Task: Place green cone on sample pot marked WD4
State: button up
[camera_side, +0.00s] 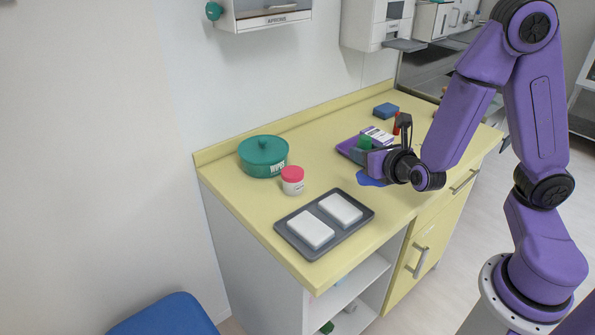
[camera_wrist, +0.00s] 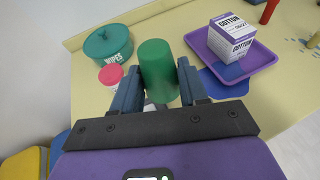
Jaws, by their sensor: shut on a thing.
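The green cone (camera_wrist: 158,68) stands between the two fingers of my gripper (camera_wrist: 158,88), which is shut on it. In the side view the cone (camera_side: 365,142) is partly hidden by my gripper (camera_side: 372,158), above the counter near the purple tray. A white sample pot (camera_side: 292,187) with a pinkish-red lid stands on the counter, left of my gripper and apart from it. The pot (camera_wrist: 111,76) also shows in the wrist view, left of the cone, partly hidden by a finger. Its marking is too small to read.
A teal lidded tub marked WIPES (camera_side: 263,158) stands behind the pot. A grey tray (camera_side: 322,222) with two white blocks lies in front. A purple tray (camera_wrist: 262,60) holds a cotton box (camera_wrist: 230,37). A blue flat patch (camera_wrist: 222,86) lies beside it. Counter between pot and gripper is clear.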

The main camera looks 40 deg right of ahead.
jog(key=w+a+r+n+t+y, duration=0.1)
jog(key=a+r+n+y, duration=0.25)
jog(key=a+r, duration=0.3)
send_over(296, 174)
jog(key=f, duration=1)
jog(key=shift+s+f, duration=0.1)
jog(key=shift+s, duration=0.15)
jog(key=shift+w+f, duration=0.2)
jog(key=shift+f, duration=1.65)
jog(key=shift+f, duration=0.1)
jog(key=o, duration=1)
